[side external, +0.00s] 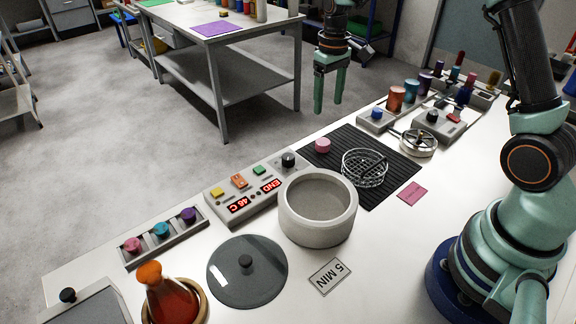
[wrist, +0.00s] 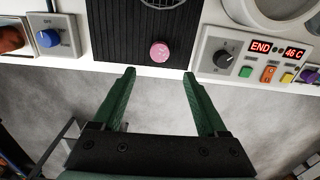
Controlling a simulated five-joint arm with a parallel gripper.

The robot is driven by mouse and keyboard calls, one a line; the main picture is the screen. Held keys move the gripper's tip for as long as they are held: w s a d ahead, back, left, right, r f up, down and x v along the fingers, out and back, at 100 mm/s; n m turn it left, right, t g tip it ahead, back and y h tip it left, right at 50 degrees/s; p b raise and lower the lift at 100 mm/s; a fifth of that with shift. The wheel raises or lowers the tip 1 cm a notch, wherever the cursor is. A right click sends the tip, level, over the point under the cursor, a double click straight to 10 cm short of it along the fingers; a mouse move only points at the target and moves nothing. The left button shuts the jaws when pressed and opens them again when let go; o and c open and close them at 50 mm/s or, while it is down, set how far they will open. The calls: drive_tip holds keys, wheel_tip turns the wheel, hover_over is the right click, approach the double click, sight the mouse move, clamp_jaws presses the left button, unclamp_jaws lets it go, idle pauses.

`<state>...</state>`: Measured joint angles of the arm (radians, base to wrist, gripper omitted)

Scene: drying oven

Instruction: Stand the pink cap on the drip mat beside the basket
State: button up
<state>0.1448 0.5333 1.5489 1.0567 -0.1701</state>
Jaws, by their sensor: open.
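The pink cap (side external: 322,145) stands on the black ribbed drip mat (side external: 398,166), near its left end. In the wrist view the pink cap (wrist: 159,51) shows near the mat's edge, beyond my fingertips. The wire basket (side external: 364,168) sits on the same mat to the right of the cap, apart from it. Its rim just enters the top of the wrist view. My gripper (side external: 330,100) is open and empty, raised above and behind the mat. In the wrist view my gripper (wrist: 159,72) has its two fingers wide apart, with nothing between them.
The control panel (side external: 245,190) with END and 46 C displays stands left of the mat, by the round grey pot (side external: 318,208). A pink note (side external: 412,193) lies in front. A box with a blue knob (side external: 376,116) stands near the mat's far side.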

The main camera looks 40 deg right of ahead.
drive_tip(key=s+a+r+t, duration=0.3)
drive_tip(key=s+a+r, duration=0.1)
drive_tip(key=s+r, duration=0.5)
drive_tip(key=s+a+r+t, duration=0.2)
drive_tip(key=s, duration=0.6)
drive_tip(key=shift+s+a+r+t, duration=0.3)
drive_tip(key=shift+s+a, duration=0.05)
drive_tip(key=shift+s, duration=0.05)
idle(0.5)
